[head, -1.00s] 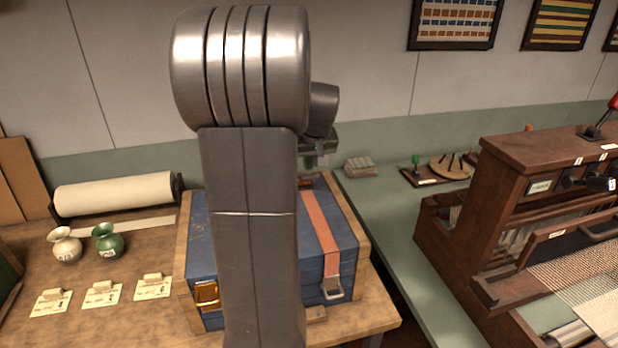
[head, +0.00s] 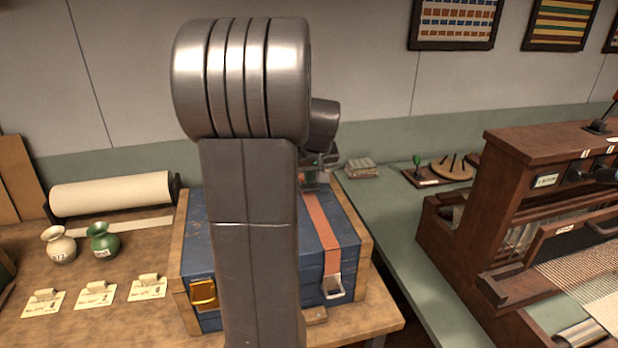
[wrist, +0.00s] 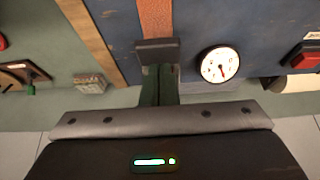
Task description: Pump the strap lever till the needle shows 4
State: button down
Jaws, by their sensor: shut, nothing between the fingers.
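An orange strap (head: 322,225) runs over the blue chest (head: 345,235) to a metal buckle at its front; the strap also shows in the wrist view (wrist: 156,16). A dark lever plate (wrist: 157,50) lies at the strap's end. Beside it is a round white gauge (wrist: 220,65) with a red needle pointing roughly down in the picture; its numbers are too small to read. My gripper (wrist: 160,72) is shut and empty, its fingertips at the lever plate's edge; I cannot tell whether they touch. In the head view my arm hides part of the chest and the gauge is not seen.
A brass clasp (head: 204,294) is on the chest front. Two vases (head: 103,240), paper tags and a paper roll (head: 112,191) lie left. A wooden loom (head: 540,160) stands right. A red block (wrist: 302,55) is right of the gauge.

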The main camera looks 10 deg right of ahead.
notch_tip(320, 180, up, 9)
jog(key=p, duration=0.7)
dwell(1.0)
